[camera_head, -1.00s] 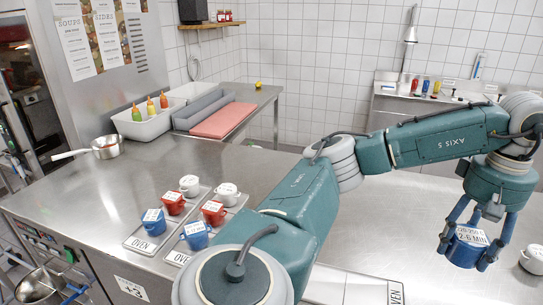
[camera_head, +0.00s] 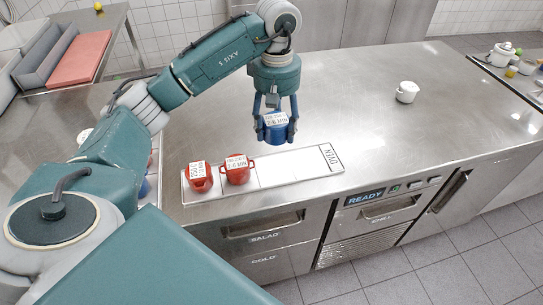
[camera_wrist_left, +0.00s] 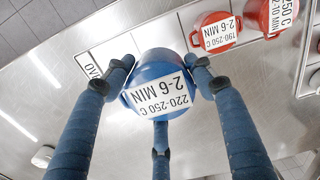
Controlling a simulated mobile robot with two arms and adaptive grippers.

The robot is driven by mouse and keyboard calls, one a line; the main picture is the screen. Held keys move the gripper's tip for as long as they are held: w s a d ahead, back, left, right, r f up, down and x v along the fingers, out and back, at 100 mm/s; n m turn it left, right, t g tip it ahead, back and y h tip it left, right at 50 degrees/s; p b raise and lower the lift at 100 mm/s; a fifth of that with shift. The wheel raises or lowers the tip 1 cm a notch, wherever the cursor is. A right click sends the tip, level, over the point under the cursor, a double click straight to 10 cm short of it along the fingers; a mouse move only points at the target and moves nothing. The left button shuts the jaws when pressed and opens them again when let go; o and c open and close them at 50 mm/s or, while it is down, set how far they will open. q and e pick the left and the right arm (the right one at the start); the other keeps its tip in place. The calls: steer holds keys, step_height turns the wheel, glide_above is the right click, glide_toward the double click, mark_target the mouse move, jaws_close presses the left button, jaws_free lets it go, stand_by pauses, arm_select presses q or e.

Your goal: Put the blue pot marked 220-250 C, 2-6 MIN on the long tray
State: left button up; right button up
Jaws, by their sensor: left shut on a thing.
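The blue pot (camera_head: 276,132) has a white label. In the left wrist view the label on the pot (camera_wrist_left: 160,108) reads 220-250 C, 2-6 MIN. My left gripper (camera_head: 276,126) is shut on it, its fingers around the pot's sides. The pot appears held just behind the long tray (camera_head: 285,172); its exact height is hard to tell. The tray lies along the counter's front edge, its right end marked OVEN. Two red pots, one (camera_head: 199,177) at the tray's left end and one (camera_head: 237,169) beside it, stand on it. The tray's middle and right are bare. My right gripper is not seen.
A white pot (camera_head: 407,92) stands on the counter to the right. The steel counter (camera_head: 350,110) is otherwise clear around the gripper. Its front edge drops to drawers and a READY panel (camera_head: 365,197). My left arm hides part of the counter at left.

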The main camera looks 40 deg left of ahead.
arm_select(q)
steer(key=p, duration=0.2)
glide_above(274, 170)
step_height(274, 170, down, 7)
steer(key=shift+a+f, duration=0.1)
steer(key=shift+f, duration=0.05)
steer(key=shift+w+f, duration=0.1)
steer(key=shift+f, duration=0.65)
step_height(274, 170, down, 3)
steer(key=shift+f+p, duration=0.2)
steer(key=shift+p, duration=0.4)
steer(key=shift+f, duration=0.25)
steer(key=shift+f, duration=0.2)
steer(key=o, duration=1.4)
steer(key=shift+o, duration=0.2)
